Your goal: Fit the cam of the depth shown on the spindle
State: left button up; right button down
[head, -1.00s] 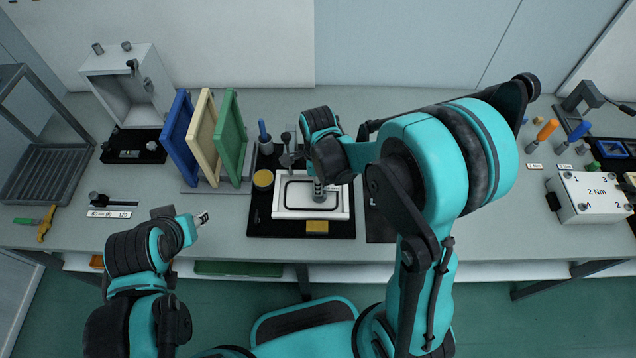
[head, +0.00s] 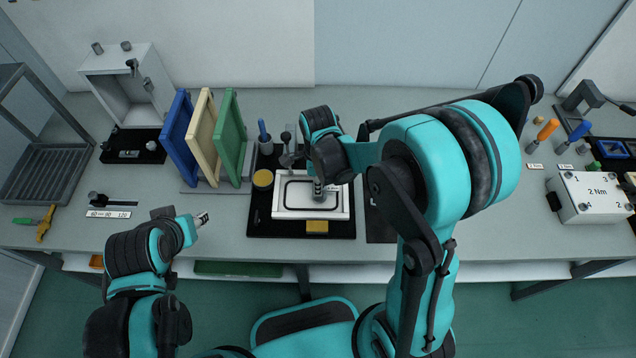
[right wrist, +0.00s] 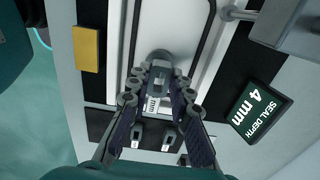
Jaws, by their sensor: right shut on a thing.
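My right gripper (head: 318,190) is low over the white panel (head: 282,212) with its dark groove. In the right wrist view, its fingers (right wrist: 158,88) are shut on a small grey cam piece (right wrist: 153,104) with a label ending in "mm"; its number is too small to read surely. A round grey part (right wrist: 160,56) shows just beyond the fingertips. I cannot tell whether it is the spindle or whether the cam touches it. A dark green sign (right wrist: 258,110) reads "SEAL DEPTH 4 mm". My left gripper (head: 203,218) is over the front of the bench, jaws unclear.
Grey pieces (right wrist: 136,138) with pale labels show below the fingers in the wrist view. A yellow block (head: 317,226) lies before the panel. Blue, cream and green boards (head: 229,137) stand left.

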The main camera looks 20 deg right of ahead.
jog(key=shift+f+b, duration=1.55)
jog(key=shift+f, duration=0.1)
jog(key=c, duration=1.3)
grip_release()
jog(key=shift+r, duration=0.1)
notch_tip(320, 180, up, 12)
